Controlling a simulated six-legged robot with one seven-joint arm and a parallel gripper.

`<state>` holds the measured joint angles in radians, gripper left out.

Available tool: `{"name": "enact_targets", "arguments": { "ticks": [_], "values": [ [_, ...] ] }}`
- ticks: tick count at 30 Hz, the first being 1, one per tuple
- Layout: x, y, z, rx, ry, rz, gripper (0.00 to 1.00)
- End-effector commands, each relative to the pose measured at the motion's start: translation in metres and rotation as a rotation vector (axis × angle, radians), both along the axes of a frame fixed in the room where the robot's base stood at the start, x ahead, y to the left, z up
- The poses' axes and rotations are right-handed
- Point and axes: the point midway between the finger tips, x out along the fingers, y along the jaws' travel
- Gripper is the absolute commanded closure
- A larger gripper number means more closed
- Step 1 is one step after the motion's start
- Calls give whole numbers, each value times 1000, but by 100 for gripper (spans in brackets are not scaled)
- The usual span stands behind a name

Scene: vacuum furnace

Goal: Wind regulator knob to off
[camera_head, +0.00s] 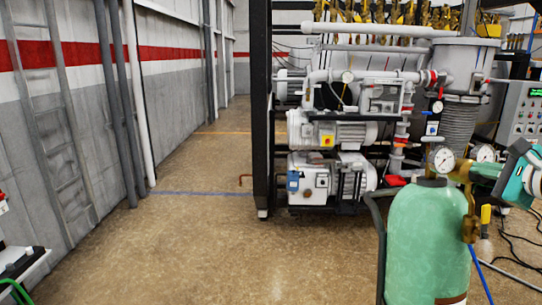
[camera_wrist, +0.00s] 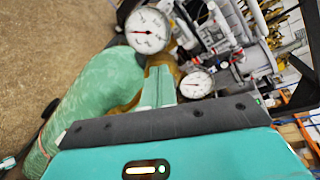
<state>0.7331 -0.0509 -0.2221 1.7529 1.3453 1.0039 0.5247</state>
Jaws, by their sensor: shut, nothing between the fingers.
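A green gas cylinder (camera_head: 425,245) stands upright at the lower right in the head view, with a brass regulator (camera_head: 460,171) on top. A round white gauge (camera_head: 443,160) faces me there, with a second gauge (camera_head: 484,153) beside it. My teal gripper (camera_head: 482,169) reaches in from the right to the regulator. In the wrist view its narrow fingers (camera_wrist: 161,84) are shut, with nothing seen between them. They overlap the brass body (camera_wrist: 172,69) between the two gauges; whether they touch it I cannot tell. The regulator knob is not clearly visible and may lie behind my fingers.
Behind the cylinder stands a black-framed rack (camera_head: 262,110) with pumps (camera_head: 330,180) and pipes. A control cabinet (camera_head: 525,115) is at the right edge. Black and blue hoses lie right of the cylinder. The floor (camera_head: 200,240) to the left is open.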

Motion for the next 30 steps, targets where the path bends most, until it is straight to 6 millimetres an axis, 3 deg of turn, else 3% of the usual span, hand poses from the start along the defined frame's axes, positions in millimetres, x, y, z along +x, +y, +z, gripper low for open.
{"name": "enact_targets", "arguments": {
  "ticks": [9, 22, 30],
  "values": [
    [-3, 2, -9, 2, 3, -6, 100],
    [-4, 10, -4, 0, 0, -4, 100],
    [-29, 9, 3, -1, -1, -3, 100]
  ]
}}
